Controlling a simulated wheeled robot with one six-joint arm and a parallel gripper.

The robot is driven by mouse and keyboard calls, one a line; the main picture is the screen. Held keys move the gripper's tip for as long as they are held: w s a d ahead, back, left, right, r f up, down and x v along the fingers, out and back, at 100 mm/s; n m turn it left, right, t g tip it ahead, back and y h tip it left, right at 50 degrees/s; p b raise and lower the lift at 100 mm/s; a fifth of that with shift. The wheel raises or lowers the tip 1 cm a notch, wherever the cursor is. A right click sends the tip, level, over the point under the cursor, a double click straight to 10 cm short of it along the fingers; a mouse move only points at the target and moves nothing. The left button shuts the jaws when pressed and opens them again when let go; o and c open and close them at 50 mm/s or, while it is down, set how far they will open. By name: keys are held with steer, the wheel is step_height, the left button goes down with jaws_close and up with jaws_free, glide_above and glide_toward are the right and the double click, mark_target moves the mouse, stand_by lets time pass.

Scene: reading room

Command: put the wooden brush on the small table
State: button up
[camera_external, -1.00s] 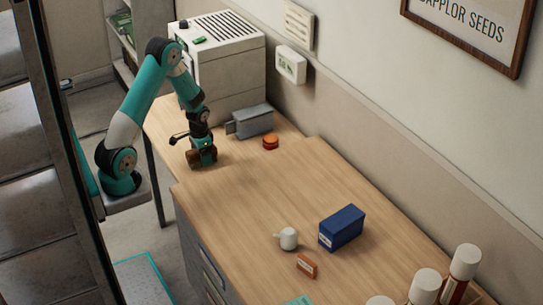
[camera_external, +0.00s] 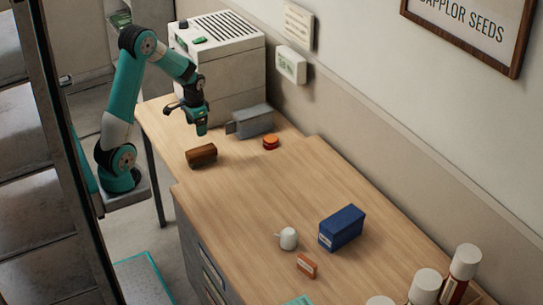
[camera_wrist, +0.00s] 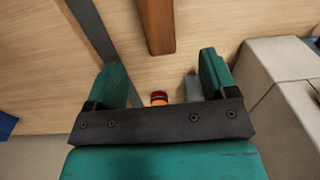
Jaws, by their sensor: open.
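The wooden brush (camera_external: 201,156) is a brown block lying on the light wood top of the small table (camera_external: 163,118), close to the front edge and the longer counter. It also shows at the top of the wrist view (camera_wrist: 157,25), ahead of my fingers. My gripper (camera_external: 201,131) is open and empty, raised above the table just behind the brush and apart from it. In the wrist view my two teal fingers (camera_wrist: 162,68) are spread with nothing held between them.
A grey holder (camera_external: 254,122) and a round orange-red item (camera_external: 270,142) stand near my gripper, with a large white machine (camera_external: 222,62) behind.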

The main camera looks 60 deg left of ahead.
steer(key=s+r+n+y, duration=0.2)
steer(key=s+r, duration=0.3)
steer(key=s, duration=0.3)
steer(key=s+r+n+y, duration=0.2)
steer(key=s+r+n, duration=0.2)
steer(key=s+r, duration=0.2)
steer(key=shift+s+a+n, duration=0.25)
steer(key=shift+s+n, duration=0.15)
steer(key=shift+s, duration=0.7)
